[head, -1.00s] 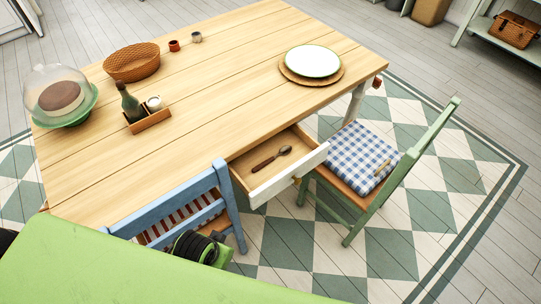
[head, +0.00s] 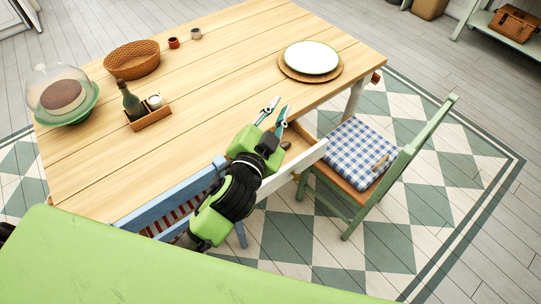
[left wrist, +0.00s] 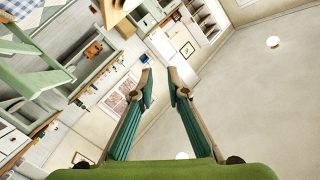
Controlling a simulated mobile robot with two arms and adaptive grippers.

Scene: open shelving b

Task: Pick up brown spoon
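The brown spoon is hidden in the head view now, behind my left arm and gripper. The open table drawer (head: 306,163) shows only partly, mainly its white front panel. My left gripper (head: 277,106) is in front of the drawer in the picture, with its fingers pointing up and away over the table side. Its two fingers are apart with nothing between them; the gap also shows in the left wrist view (left wrist: 160,85). The left wrist view shows ceiling and room, and no spoon. My right gripper is in neither view.
The wooden table (head: 190,95) bears a plate (head: 312,58), a wicker basket (head: 132,61), a bottle caddy (head: 150,118) and a domed cake stand (head: 66,119). A blue chair (head: 172,206) and a green chair (head: 411,150) flank the drawer.

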